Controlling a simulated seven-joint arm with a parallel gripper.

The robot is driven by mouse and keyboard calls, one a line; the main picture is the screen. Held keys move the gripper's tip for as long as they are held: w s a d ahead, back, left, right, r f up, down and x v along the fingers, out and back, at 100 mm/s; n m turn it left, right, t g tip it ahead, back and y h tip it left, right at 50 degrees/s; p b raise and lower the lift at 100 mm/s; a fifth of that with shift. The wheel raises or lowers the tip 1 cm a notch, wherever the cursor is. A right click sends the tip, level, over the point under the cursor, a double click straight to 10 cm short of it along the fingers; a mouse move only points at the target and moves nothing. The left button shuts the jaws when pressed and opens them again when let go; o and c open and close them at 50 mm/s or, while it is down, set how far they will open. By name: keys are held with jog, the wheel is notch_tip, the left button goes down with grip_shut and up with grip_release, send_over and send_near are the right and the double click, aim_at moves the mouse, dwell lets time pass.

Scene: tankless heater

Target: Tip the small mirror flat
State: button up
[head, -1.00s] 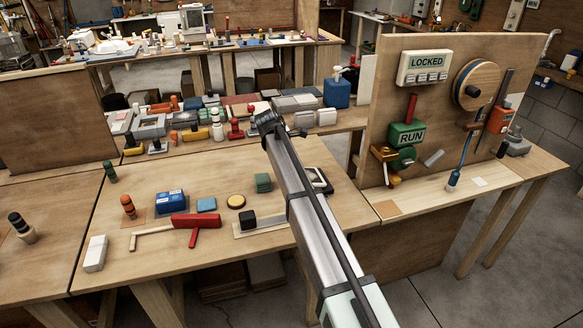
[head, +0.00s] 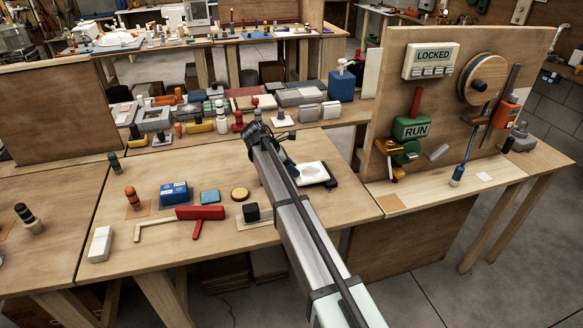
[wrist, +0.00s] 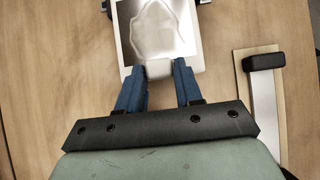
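The small mirror (wrist: 168,28) has a pale frame and a shiny, blotchy face; its top edge is cut off in the wrist view. In the head view, what looks like it (head: 311,173) is a white square beside the end of my arm, with dark parts at its right. I cannot tell its exact tilt. My gripper (wrist: 159,70) has its two blue fingers apart at the mirror's near edge. A small pale tab (wrist: 158,69) lies between the fingertips; whether they touch it is unclear. In the head view my gripper is mostly hidden by my arm.
A black block on a pale strip (wrist: 264,62) lies right of my gripper. A red tool (head: 200,213), blue box (head: 174,193) and yellow disc (head: 240,194) lie left of my arm. An upright panel (head: 385,120) with levers stands at the right.

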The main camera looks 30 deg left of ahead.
jog(key=o, duration=0.4)
jog(key=shift+r, duration=0.1)
jog(key=v, duration=1.3)
jog(key=shift+s+a+r, duration=0.15)
jog(key=shift+r, duration=0.15)
